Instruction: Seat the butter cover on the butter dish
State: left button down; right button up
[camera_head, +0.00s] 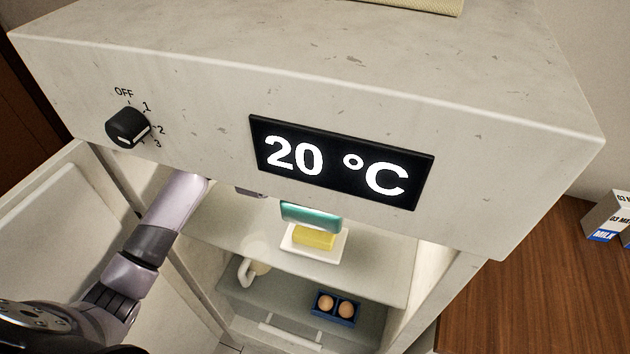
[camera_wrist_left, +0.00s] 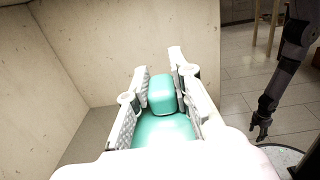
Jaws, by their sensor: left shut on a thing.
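The butter dish (camera_head: 322,253) is a white square plate on the upper shelf inside the open fridge, with a yellow block of butter (camera_head: 314,238) on it. The teal butter cover (camera_head: 311,215) shows just above and behind the butter, apart from the plate, its top hidden by the fridge's upper edge. In the left wrist view my left gripper (camera_wrist_left: 161,86) is shut on the knob of the butter cover (camera_wrist_left: 168,130). In the head view the fridge top mostly hides this gripper. My right gripper (camera_wrist_left: 259,132) hangs low, too small to judge.
A fridge shelf (camera_head: 375,262) surrounds the dish, with free room to its right. Below are a light mug (camera_head: 250,270) and a blue egg holder (camera_head: 336,307) with two eggs. The fridge's thick top front (camera_head: 210,125) overhangs the opening. Milk cartons (camera_head: 607,220) stand at the right.

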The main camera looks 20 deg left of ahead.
pick_arm(q)
jog(key=shift+r+p, duration=0.2)
jog(key=shift+p, duration=0.1)
jog(key=shift+f, duration=0.3)
jog(key=shift+f+b, duration=0.3)
jog(key=shift+f, duration=0.3)
jog(key=shift+w+f+b, duration=0.1)
jog(key=shift+f+b, duration=0.45)
jog(key=shift+f, duration=1.1)
pick_arm(e)
jog(key=shift+w+a+f, duration=0.35)
jog(key=shift+w+f, duration=0.05)
jog(key=shift+w, duration=0.25)
jog(key=shift+s+r, duration=0.1)
jog(key=shift+r, duration=0.05)
pick_arm(q)
jog(key=shift+p, duration=0.4)
pick_arm(e)
jog(key=shift+d+r, duration=0.2)
jog(key=shift+r, duration=0.1)
